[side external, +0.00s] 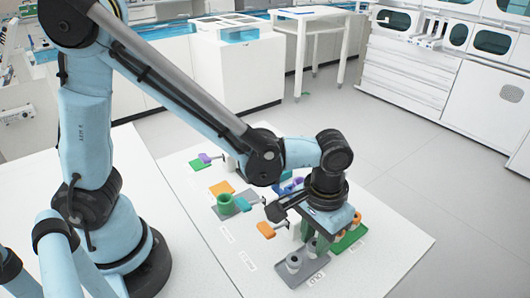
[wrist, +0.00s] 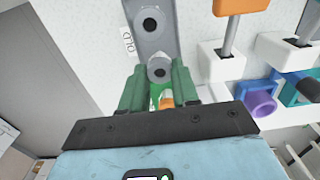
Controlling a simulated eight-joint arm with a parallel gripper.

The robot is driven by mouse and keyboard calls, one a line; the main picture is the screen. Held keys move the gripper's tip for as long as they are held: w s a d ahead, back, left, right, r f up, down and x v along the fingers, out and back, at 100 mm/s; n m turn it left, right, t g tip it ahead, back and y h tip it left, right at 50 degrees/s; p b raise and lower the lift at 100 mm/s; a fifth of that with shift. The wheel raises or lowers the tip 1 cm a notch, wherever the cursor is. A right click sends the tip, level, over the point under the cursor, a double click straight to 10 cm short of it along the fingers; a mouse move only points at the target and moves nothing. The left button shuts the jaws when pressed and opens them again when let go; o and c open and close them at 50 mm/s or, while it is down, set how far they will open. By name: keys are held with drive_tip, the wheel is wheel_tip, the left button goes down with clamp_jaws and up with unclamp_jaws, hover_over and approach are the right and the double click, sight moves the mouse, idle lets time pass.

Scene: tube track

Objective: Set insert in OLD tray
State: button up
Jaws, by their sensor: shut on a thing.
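The OLD tray (side external: 307,272) is a dark grey plate near the front of the white table, with its label beside it. It also shows in the wrist view (wrist: 143,50). A grey cylindrical insert (side external: 293,262) with a dark bore stands upright at its near end. It shows at the top of the wrist view (wrist: 150,20). My gripper (wrist: 160,76) has green fingers pointing down over the tray's other end. It is shut on a second grey insert (wrist: 160,68). I cannot tell whether that insert's bottom touches the tray.
A green tray (side external: 348,240) lies right of my gripper. Orange-handled (side external: 266,229) and teal-handled (side external: 243,204) tools stand in white blocks behind. A green cup (side external: 225,203) stands on another grey tray. Free table lies right of the green tray.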

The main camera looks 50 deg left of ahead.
drive_tip(key=shift+f, duration=0.15)
drive_tip(key=o, duration=0.9)
wheel_tip(320, 180, up, 12)
drive_tip(key=shift+r, duration=0.1)
idle(0.7)
idle(0.4)
drive_tip(key=a+t, duration=0.2)
drive_tip(key=a, duration=0.4)
drive_tip(key=s+a+f+t, duration=0.1)
drive_tip(key=a+t, duration=0.1)
drive_tip(key=a, duration=0.4)
drive_tip(key=a+t, duration=0.3)
drive_tip(key=a, duration=0.3)
drive_tip(key=shift+s+f, duration=0.25)
drive_tip(key=shift+f, duration=0.1)
